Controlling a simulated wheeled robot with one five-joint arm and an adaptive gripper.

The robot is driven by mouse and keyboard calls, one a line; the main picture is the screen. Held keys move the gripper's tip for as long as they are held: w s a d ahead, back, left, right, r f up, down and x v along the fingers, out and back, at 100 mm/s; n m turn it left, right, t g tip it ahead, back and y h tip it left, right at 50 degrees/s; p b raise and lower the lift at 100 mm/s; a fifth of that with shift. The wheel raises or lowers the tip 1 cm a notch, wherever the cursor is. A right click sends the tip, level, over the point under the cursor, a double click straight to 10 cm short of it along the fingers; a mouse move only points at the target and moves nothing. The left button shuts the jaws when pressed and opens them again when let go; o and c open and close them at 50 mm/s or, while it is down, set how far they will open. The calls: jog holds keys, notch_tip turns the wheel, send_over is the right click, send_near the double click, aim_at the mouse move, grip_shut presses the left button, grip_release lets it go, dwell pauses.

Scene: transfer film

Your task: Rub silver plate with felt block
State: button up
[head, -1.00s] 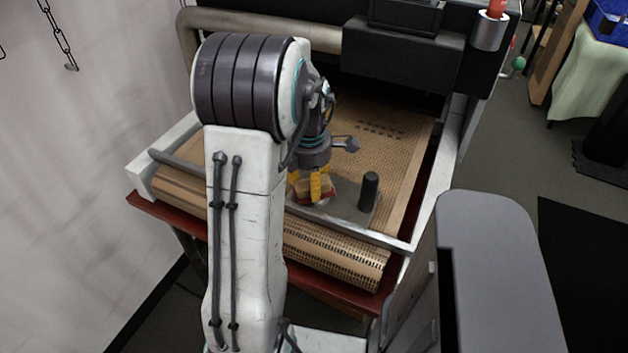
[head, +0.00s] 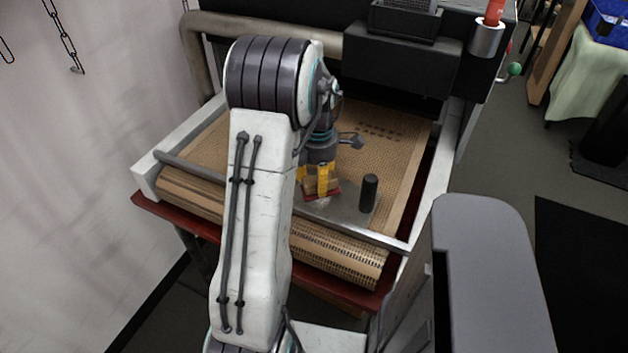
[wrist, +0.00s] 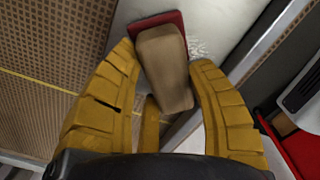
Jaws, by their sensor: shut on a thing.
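The felt block (head: 322,194) is a tan block with a red felt base. My gripper (head: 318,180), with yellow fingers, is shut on it. The block also shows in the wrist view (wrist: 165,65), between the fingers (wrist: 165,58) and slightly tilted; its red felt edge (wrist: 150,22) faces the plate. The silver plate (head: 345,208) lies flat on the perforated belt, with the block on or just above its left part; contact is hard to tell. In the wrist view the plate (wrist: 228,14) shows pale marks right of the block. My arm hides part of the plate's surroundings.
A black cylinder (head: 369,193) stands upright at the plate's right side. A metal bar (head: 375,237) runs along the front of the tan belt (head: 385,150). A dark machine housing (head: 400,60) closes off the back. The belt behind the plate is clear.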

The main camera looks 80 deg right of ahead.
jog(key=shift+s+d+r+p, duration=0.1)
jog(key=shift+s+d+p, duration=0.15)
jog(key=shift+d+p, duration=0.55)
jog(key=shift+s+d+p, duration=0.25)
jog(key=shift+d, duration=1.05)
jog(key=shift+s+d+f, duration=0.15)
jog(key=shift+d+f, duration=0.05)
jog(key=shift+d, duration=0.3)
jog(key=shift+f, duration=0.1)
jog(key=shift+a, duration=0.1)
